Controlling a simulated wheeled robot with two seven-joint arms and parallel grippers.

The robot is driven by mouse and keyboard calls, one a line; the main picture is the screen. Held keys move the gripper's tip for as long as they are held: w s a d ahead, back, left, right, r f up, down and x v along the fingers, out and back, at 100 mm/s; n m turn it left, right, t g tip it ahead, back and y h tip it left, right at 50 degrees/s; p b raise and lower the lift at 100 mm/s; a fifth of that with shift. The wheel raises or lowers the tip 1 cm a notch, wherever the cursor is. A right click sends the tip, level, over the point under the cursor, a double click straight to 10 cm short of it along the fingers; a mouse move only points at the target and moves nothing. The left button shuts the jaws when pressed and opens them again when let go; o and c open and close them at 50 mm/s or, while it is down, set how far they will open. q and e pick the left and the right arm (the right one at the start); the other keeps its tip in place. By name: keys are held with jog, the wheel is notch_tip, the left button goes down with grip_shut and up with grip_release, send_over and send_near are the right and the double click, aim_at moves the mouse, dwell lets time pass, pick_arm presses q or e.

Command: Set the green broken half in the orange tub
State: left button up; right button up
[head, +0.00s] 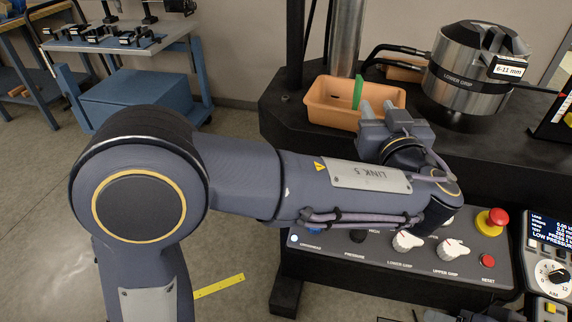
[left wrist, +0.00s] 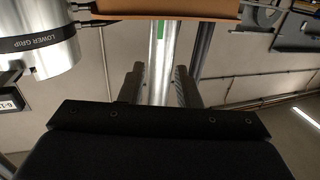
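The orange tub (head: 328,117) stands on the dark machine base, and its rim shows upside down at the top of the left wrist view (left wrist: 200,14). The green broken half (head: 358,90) stands roughly upright inside the tub and sticks up above its rim. A small part of it also shows past the rim in the left wrist view (left wrist: 162,30). My left gripper (head: 378,118) is at the tub's front right side. In the left wrist view its two fingers (left wrist: 159,85) are apart with nothing between them.
A heavy metal lower grip (head: 465,75) stands right of the tub. A steel column (head: 346,38) rises behind it. The control panel (head: 400,262) with knobs and a red stop button (head: 491,221) lies in front, under my left arm. A side table (head: 125,42) stands back left.

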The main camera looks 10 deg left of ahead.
pick_arm(q)
jog(key=s+a+f+g+y, duration=0.1)
jog(key=a+f+g, duration=0.2)
jog(key=a, duration=0.6)
jog(key=s+a+f+g, duration=0.1)
jog(key=a+f+g, duration=0.25)
jog(key=a, duration=0.55)
jog(key=s+a+f+g+h, duration=0.2)
jog(key=s+a+f+g, duration=0.4)
jog(key=s+a, duration=0.4)
jog(key=s+d+f+h, duration=0.2)
jog(key=s+f+h, duration=0.1)
jog(key=s, duration=0.4)
jog(key=s+d+f+m+h, duration=0.1)
jog(key=s+d+f+h, duration=0.1)
jog(key=s+h, duration=0.3)
jog(key=s+f+t, duration=0.1)
jog(key=s, duration=0.2)
jog(key=shift+f+m, duration=0.3)
jog(key=shift+f, duration=0.1)
jog(key=shift+r, duration=0.1)
